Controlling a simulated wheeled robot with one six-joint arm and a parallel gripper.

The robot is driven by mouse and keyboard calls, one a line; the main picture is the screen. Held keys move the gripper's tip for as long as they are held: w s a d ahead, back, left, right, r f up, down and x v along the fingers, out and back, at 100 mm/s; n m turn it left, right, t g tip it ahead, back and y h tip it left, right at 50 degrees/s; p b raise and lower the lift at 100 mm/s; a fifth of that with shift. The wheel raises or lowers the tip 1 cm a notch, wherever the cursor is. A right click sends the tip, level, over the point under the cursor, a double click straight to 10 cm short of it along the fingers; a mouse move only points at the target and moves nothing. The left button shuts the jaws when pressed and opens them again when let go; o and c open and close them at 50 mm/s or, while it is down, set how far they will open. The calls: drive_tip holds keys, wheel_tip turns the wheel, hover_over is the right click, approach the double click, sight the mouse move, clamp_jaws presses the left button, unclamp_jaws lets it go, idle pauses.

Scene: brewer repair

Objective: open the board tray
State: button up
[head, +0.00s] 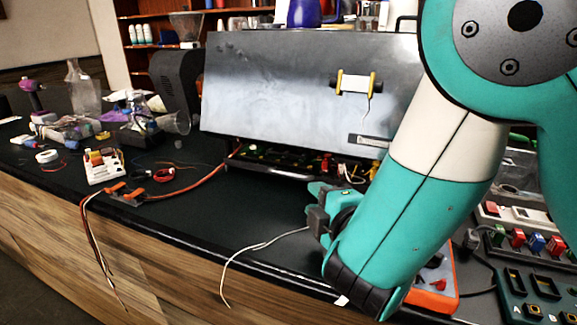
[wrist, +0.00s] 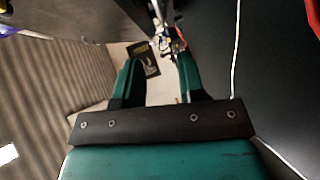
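The brewer is a large grey metal box (head: 290,85) on the dark counter. Along its lower front edge, the board tray (head: 268,169) shows as a low dark strip with green board parts and small coloured components; my arm hides its right end. I cannot tell how far the tray stands out. My gripper (head: 316,208) is in front of and below the tray's right part, apart from it, over the counter's front area. In the wrist view, the two teal fingers of my gripper (wrist: 158,78) stand apart with nothing seen between them.
A white wire (head: 262,245) hangs over the counter edge near my gripper. An orange cable with a connector (head: 127,194) runs to the brewer's left corner. Tools and a glass flask (head: 82,92) crowd the left. An orange-rimmed case (head: 440,290) and lettered holder (head: 535,300) stand right.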

sight(290, 175)
drive_tip(key=p+x, duration=0.8)
drive_tip(key=x, duration=0.6)
drive_tip(key=shift+p, duration=0.35)
clamp_jaws()
